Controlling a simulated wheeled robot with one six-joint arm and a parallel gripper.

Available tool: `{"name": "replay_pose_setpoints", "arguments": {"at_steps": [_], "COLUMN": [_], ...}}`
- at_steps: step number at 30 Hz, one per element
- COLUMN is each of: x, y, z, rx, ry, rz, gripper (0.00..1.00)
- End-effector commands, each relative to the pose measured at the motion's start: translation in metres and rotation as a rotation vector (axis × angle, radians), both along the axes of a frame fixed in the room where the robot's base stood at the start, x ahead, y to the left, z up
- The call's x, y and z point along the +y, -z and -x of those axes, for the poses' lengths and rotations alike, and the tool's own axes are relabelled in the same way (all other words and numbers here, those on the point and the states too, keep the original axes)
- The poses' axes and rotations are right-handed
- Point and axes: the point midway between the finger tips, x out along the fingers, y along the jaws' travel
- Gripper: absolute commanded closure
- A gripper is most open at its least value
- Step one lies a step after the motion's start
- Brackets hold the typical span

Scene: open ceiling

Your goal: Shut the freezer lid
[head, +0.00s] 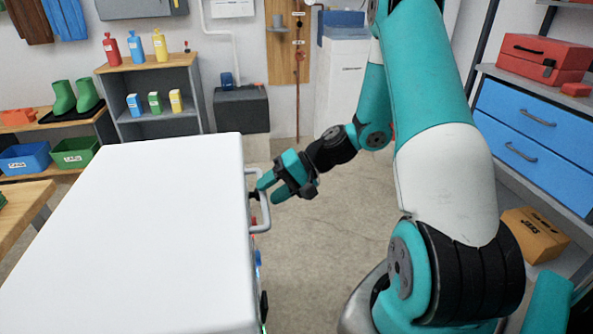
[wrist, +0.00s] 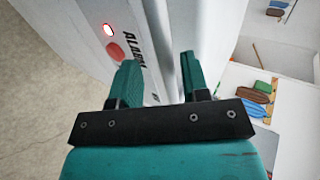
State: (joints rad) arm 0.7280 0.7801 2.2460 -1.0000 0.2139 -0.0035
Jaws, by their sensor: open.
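The white freezer lid (head: 130,200) lies flat, or nearly so, across the left of the head view. I cannot tell whether a small gap remains under it. A pale handle (head: 265,212) sticks out from its right edge. My gripper (head: 259,190) is open at the handle, with its fingertips beside the bar; contact is unclear. In the wrist view, the two teal fingers (wrist: 160,82) stand apart on either side of a pale vertical edge. The freezer front (wrist: 85,40) there shows a lit red lamp, a red button and the word ALARM.
A grey shelf (head: 155,85) with bottles and cartons stands behind the freezer. A wooden bench (head: 20,215) is at the left. Blue drawers (head: 530,118) and an orange box (head: 535,235) are at the right. Bare floor (head: 330,215) lies right of the freezer.

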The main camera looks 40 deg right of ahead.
Motion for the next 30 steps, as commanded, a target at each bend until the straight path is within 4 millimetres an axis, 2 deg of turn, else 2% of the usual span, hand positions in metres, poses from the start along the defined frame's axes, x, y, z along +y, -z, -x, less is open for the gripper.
{"name": "replay_pose_setpoints", "arguments": {"at_steps": [12,18,24,30], "x": [-0.072,-0.101,-0.115,-0.117], "y": [-0.056,-0.078,-0.088,-0.089], "z": [0.043,0.061,0.070,0.072], "rx": [-0.003,-0.001,0.000,0.001], "ry": [0.007,0.004,0.001,0.000], "rz": [0.004,0.004,0.001,0.002], "gripper": [0.58,0.58,0.58,0.58]}}
